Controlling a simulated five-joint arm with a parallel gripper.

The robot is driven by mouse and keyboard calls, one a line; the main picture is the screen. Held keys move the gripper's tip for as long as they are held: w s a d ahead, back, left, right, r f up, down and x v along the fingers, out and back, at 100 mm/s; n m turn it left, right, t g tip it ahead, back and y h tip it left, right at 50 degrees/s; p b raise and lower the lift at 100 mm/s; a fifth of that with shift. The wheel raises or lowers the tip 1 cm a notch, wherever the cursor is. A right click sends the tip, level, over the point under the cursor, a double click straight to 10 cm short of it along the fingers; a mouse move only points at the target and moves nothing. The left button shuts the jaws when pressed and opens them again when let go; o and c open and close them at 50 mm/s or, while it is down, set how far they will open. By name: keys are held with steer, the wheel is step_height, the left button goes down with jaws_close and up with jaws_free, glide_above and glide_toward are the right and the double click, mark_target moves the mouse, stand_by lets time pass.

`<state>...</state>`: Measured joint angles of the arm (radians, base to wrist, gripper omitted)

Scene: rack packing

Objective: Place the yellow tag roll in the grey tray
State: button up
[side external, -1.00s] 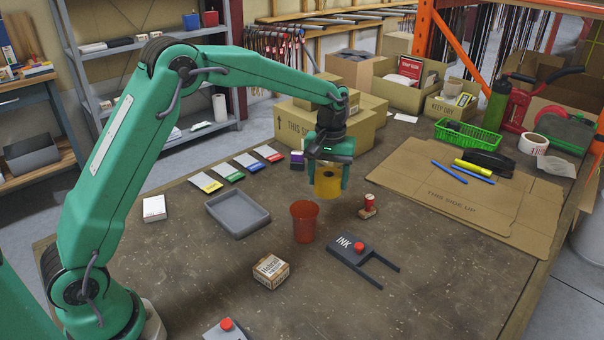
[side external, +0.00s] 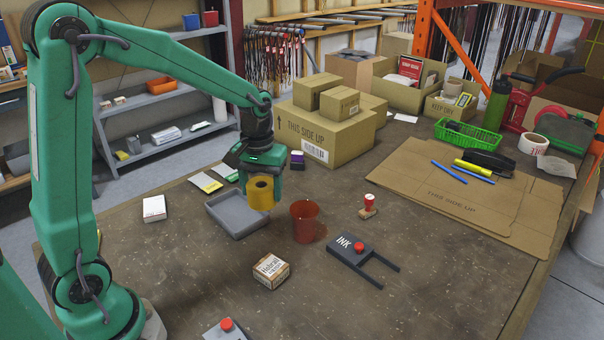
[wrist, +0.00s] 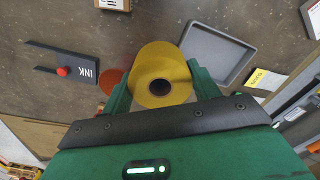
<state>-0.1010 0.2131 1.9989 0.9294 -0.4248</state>
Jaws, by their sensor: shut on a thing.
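The yellow tag roll (side external: 260,194) is held between the fingers of my gripper (side external: 262,184), upright and above the table. My gripper is shut on it; in the wrist view the roll (wrist: 150,75) shows its dark core between both green fingers. The grey tray (side external: 239,231) lies on the table just below and left of the roll in the side view, and appears empty where it shows. In the wrist view the tray (wrist: 228,48) lies beside the roll, to its right. The roll hides part of the tray's right edge in the side view.
A red-orange cup (side external: 304,222) stands close right of the tray. A large box (side external: 322,140) stands behind.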

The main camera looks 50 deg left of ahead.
steer(key=shift+s+a+f, duration=0.1)
steer(key=shift+s+a, duration=0.15)
steer(key=shift+s, duration=0.8)
glide_above(237, 215)
step_height(237, 215, down, 7)
steer(key=shift+f, duration=0.1)
steer(key=shift+f, duration=1.9)
steer(key=shift+f, duration=0.15)
steer(key=o, duration=1)
steer(key=shift+c, duration=0.2)
